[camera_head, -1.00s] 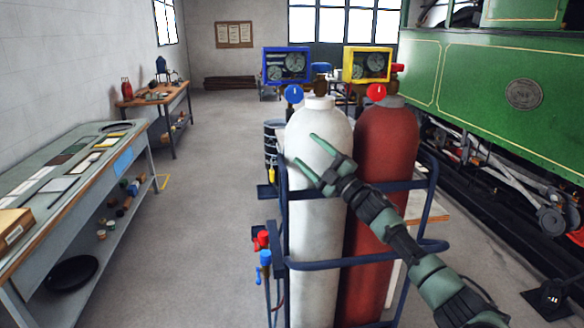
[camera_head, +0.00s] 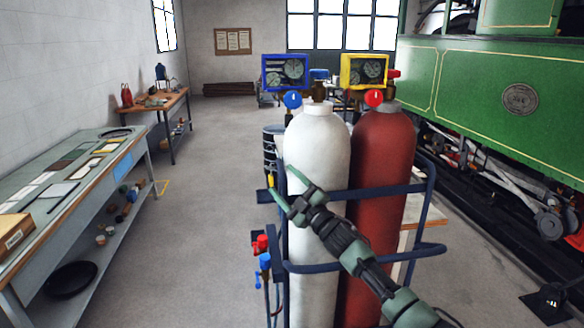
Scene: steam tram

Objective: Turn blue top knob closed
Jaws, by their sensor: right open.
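A white gas cylinder (camera_head: 317,235) and a red gas cylinder (camera_head: 383,160) stand upright in a blue trolley. On top of the white cylinder, a blue knob (camera_head: 319,74) sits at the valve, right of a blue-framed gauge box (camera_head: 285,72). A second, round blue knob (camera_head: 292,99) faces me below that box. My right gripper (camera_head: 280,180) is open and empty, in front of the white cylinder and well below both blue knobs. My left gripper is out of view.
A yellow-framed gauge box (camera_head: 364,71) and red knobs (camera_head: 374,97) are on the red cylinder. Blue trolley rails (camera_head: 370,264) lie around the cylinders. A workbench (camera_head: 110,185) stands left, a green tram (camera_head: 480,95) right. The floor between bench and trolley is clear.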

